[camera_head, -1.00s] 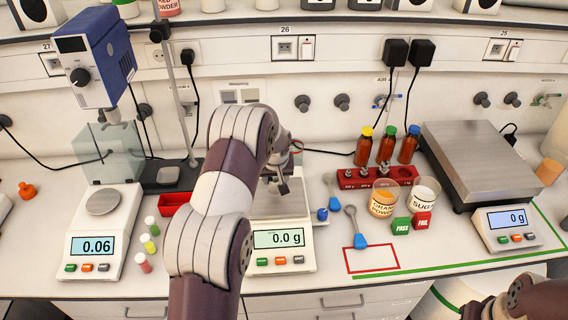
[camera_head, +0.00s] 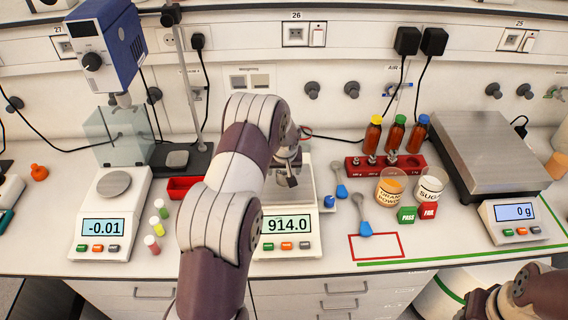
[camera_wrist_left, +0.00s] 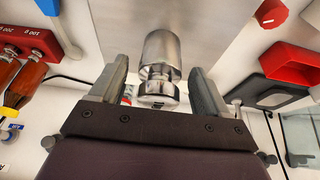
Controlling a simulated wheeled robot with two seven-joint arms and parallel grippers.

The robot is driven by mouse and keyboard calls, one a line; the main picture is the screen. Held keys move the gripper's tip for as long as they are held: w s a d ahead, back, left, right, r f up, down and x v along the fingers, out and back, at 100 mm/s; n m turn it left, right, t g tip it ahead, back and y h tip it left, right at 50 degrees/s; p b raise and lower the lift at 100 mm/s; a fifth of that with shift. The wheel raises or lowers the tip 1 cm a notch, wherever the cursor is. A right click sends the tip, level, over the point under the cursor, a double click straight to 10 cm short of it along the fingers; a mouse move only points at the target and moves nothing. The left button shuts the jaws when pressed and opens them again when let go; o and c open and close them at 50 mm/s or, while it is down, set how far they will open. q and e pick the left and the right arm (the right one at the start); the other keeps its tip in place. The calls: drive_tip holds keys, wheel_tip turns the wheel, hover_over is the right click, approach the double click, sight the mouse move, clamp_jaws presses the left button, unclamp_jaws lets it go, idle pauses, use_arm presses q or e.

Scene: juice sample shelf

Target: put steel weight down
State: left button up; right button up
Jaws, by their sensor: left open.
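The steel weight (camera_wrist_left: 162,60) stands on the steel pan (camera_wrist_left: 112,30) of the middle balance (camera_head: 288,243), which reads 914.0. My left gripper (camera_wrist_left: 160,92) is open, with one finger on each side of the weight's knob and a visible gap on both sides. In the head view my left gripper (camera_head: 290,172) is over the middle balance pan, and my left arm and gripper hide most of the weight. My right arm shows at the lower right, but its gripper fingers are not in view.
A red weight block (camera_head: 424,172) with smaller weights stands right of the balance, near brown bottles (camera_head: 397,137). A spoon (camera_head: 361,212), jars and a large scale (camera_head: 485,155) lie farther right. A red tray (camera_head: 181,187) and small vials stand left.

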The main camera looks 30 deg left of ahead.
use_arm(q)
drive_tip(key=s+d+b+v, duration=0.1)
drive_tip(key=b+v, duration=0.2)
drive_tip(key=v, duration=0.9)
drive_tip(key=s+d+m, duration=0.2)
drive_tip(key=s+d, duration=0.2)
drive_tip(key=s, duration=0.3)
drive_tip(key=s+d+f+m+g+h, duration=0.1)
drive_tip(key=s+d+m, duration=0.1)
drive_tip(key=s+d, duration=0.3)
drive_tip(key=s+d+m+g+h, duration=0.1)
drive_tip(key=s+d, duration=0.3)
drive_tip(key=s, duration=0.6)
drive_tip(key=shift+s+d+f+m, duration=0.3)
drive_tip(key=shift+s+d+m, duration=0.1)
drive_tip(key=shift+m, duration=0.3)
